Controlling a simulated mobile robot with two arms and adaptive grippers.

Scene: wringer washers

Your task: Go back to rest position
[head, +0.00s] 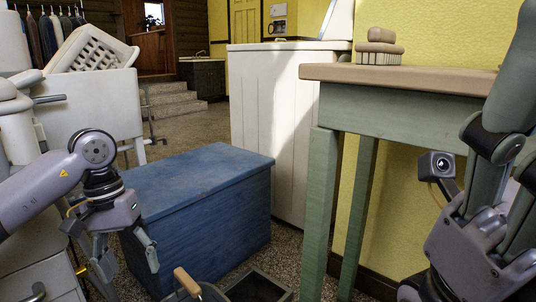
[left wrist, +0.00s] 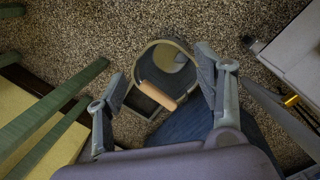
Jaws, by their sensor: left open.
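My left gripper (head: 124,256) hangs in front of the blue chest at the lower left of the head view. Its fingers are spread, and in the left wrist view the open gripper (left wrist: 163,84) has nothing gripped between its fingers. Below it on the floor is a bucket (left wrist: 172,50) with a wooden handle grip (left wrist: 157,95). The grip also shows at the bottom of the head view (head: 187,282). My right gripper (head: 478,262) is at the lower right, beside the green table; its fingertips are not clearly visible.
The blue chest (head: 200,180) stands close behind the left gripper. A green table (head: 400,100) with a wooden top and brush (head: 379,48) is at right. A white cabinet (head: 270,110) stands behind. A dark square frame (head: 258,287) is on the floor. Open floor leads toward the steps (head: 172,100).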

